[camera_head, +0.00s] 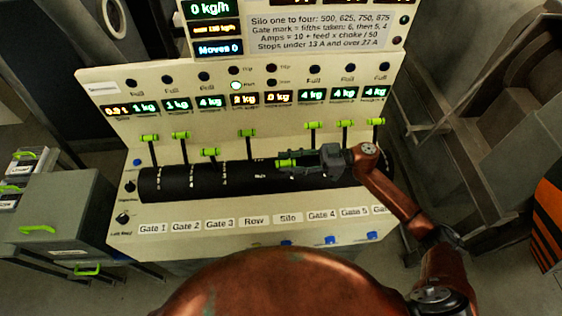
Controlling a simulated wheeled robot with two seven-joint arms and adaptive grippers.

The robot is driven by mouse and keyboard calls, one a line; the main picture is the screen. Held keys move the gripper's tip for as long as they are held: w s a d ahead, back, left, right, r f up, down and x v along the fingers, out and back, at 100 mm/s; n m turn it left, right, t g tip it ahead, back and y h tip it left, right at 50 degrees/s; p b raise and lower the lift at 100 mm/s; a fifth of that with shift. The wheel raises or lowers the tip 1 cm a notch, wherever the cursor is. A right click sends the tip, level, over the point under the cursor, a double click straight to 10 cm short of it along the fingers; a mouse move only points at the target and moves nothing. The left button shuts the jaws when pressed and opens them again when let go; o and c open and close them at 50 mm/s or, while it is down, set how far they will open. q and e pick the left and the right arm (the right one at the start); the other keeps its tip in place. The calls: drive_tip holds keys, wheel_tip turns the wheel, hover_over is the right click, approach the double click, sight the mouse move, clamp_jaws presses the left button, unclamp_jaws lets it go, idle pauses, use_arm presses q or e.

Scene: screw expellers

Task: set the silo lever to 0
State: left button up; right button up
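The control panel (110,85) carries a row of levers with green handles on a black drum (160,186). The silo lever's green handle (286,163) stands low, above the white Silo label (287,218). My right gripper (298,161) reaches in from the right, with its fingers at this handle. The fingers overlap the handle's right part, and I cannot tell whether they grip it. The silo lever's stem and the scale marks by it are mostly hidden. My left gripper is not in view.
The row lever (247,132) stands left of the silo lever, and the Gate 4 lever (314,125) stands close above my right gripper. A rules plate (320,33) is at the top. Grey boxes (60,215) with green handles stand at left.

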drive_tip(key=shift+a, duration=1.2)
drive_tip(key=shift+c, duration=0.5)
clamp_jaws()
